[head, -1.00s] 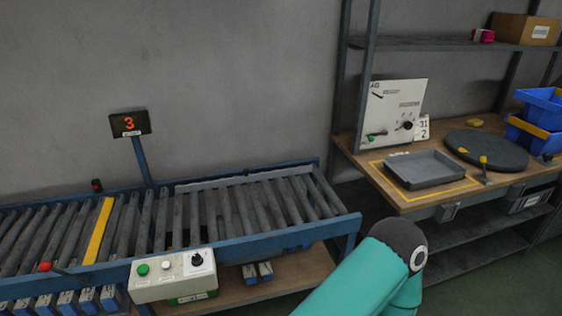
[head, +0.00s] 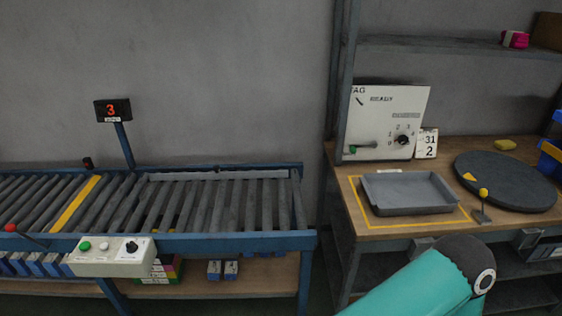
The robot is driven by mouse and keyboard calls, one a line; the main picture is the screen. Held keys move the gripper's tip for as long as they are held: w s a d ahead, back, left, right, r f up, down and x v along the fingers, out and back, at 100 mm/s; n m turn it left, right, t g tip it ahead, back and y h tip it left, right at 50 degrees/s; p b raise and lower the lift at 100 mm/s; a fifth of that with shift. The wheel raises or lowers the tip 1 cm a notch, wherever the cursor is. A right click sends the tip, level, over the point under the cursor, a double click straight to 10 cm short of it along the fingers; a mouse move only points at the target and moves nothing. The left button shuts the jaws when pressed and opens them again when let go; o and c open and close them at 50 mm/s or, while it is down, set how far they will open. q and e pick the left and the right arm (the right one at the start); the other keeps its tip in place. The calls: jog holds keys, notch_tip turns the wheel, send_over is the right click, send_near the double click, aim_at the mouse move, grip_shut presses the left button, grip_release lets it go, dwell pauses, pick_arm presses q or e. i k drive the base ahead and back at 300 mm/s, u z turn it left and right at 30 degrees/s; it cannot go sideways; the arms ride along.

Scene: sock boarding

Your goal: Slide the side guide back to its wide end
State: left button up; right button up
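Neither of my grippers is in view. Only a teal link of one of my arms, with a dark joint, shows at the bottom right, well apart from the guide.
A control box (head: 112,257) and a red-knobbed lever (head: 11,228) are on the conveyor's near side. A display reading 3 (head: 113,110) stands behind. At right, a wooden bench (head: 352,228) holds a grey tray (head: 412,210), a round dark turntable (head: 515,185) and a white panel (head: 385,115).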

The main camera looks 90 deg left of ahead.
aim_at(218, 174)
jog(key=z, duration=0.55)
jog(key=i, duration=0.35)
jog(key=u, duration=2.55)
jog(key=i, duration=0.2)
jog(key=u, duration=2.05)
jog(key=k, duration=0.6)
jog(key=u, duration=0.3)
jog(key=i, duration=1.65)
jog(key=z, duration=0.35)
